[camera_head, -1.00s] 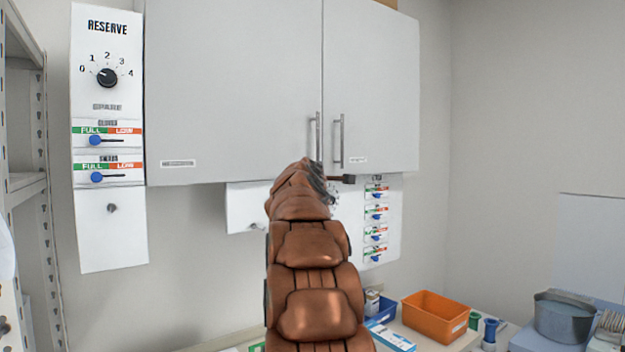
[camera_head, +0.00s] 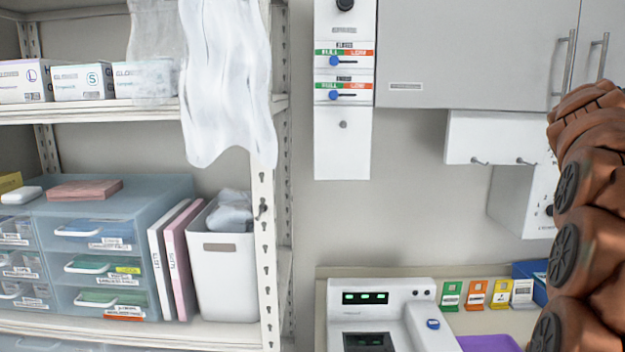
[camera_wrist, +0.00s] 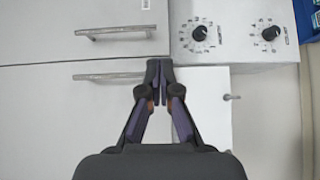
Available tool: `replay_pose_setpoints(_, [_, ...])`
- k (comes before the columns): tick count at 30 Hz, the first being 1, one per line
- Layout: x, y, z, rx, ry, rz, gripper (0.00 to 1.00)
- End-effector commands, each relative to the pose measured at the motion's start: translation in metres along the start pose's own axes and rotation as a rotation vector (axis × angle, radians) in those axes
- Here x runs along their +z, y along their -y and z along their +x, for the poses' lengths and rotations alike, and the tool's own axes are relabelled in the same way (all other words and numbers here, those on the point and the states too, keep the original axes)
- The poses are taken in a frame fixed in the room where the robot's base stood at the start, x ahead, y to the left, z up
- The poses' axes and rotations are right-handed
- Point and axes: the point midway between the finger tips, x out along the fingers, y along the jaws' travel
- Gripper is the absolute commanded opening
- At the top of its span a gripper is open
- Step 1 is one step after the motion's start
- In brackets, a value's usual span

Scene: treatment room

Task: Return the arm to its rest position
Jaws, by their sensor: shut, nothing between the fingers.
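My gripper (camera_wrist: 159,66) shows in the wrist view with its two fingertips together and nothing between them. In that view it is in front of the wall cabinet's doors and their bar handles (camera_wrist: 115,32). In the head view my brown, segmented arm rises along the right edge, and the gripper itself is hidden or outside that view. The arm is raised in front of the wall cabinet (camera_head: 460,55).
A dial panel (camera_wrist: 235,35) is beside the cabinet doors. A shelf (camera_head: 130,107) with boxes, drawers and a white bin (camera_head: 225,275) stands at left, a translucent sheet (camera_head: 228,80) hanging from it. A white device (camera_head: 385,310) sits on the counter below.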

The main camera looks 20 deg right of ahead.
Motion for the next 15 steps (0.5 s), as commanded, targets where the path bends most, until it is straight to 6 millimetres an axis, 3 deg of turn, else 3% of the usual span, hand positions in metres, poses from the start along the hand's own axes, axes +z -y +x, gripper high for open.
replay_pose_setpoints(4, [-0.016, 0.015, -0.007, -0.043, -0.021, 0.032, 0.0])
replay_pose_setpoints(7, [-0.044, 0.042, -0.022, -0.121, -0.055, 0.094, 0.0])
replay_pose_setpoints(11, [-0.088, 0.096, -0.057, -0.281, -0.098, 0.191, 0.0])
replay_pose_setpoints(15, [-0.128, 0.156, -0.106, -0.462, -0.12, 0.28, 0.0])
